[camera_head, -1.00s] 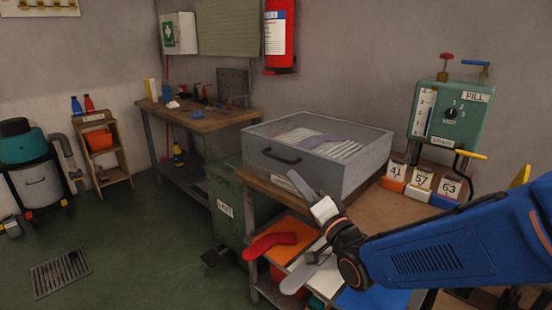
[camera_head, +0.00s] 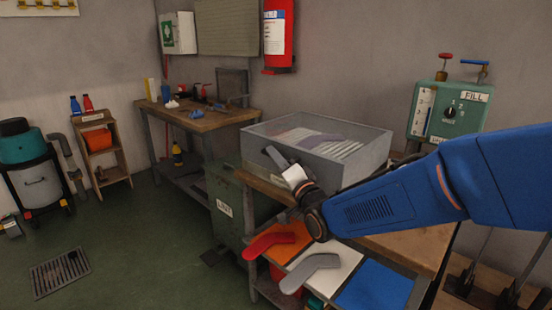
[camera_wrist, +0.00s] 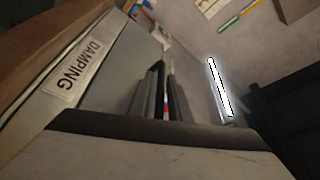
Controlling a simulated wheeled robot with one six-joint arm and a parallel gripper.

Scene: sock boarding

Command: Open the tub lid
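The grey tub (camera_head: 350,172) stands on the wooden bench with its lid (camera_head: 367,143) down. White and mauve shapes show through the lid. My gripper (camera_head: 274,157) is at the tub's front left, over the place of the dark handle, which it hides. In the wrist view, the two dark fingers (camera_wrist: 165,75) stand a narrow gap apart, with background showing between them. No handle is clearly seen between them, and I cannot tell whether they touch it. The tub's grey face and DAMPING label (camera_wrist: 78,68) are close on the left.
Red (camera_head: 270,242) and grey (camera_head: 308,270) flat foot shapes lie on coloured panels below the bench. A green FILL unit (camera_head: 450,112) stands behind my arm. A green bin (camera_head: 226,195) is left of the bench. The floor at left is mostly free.

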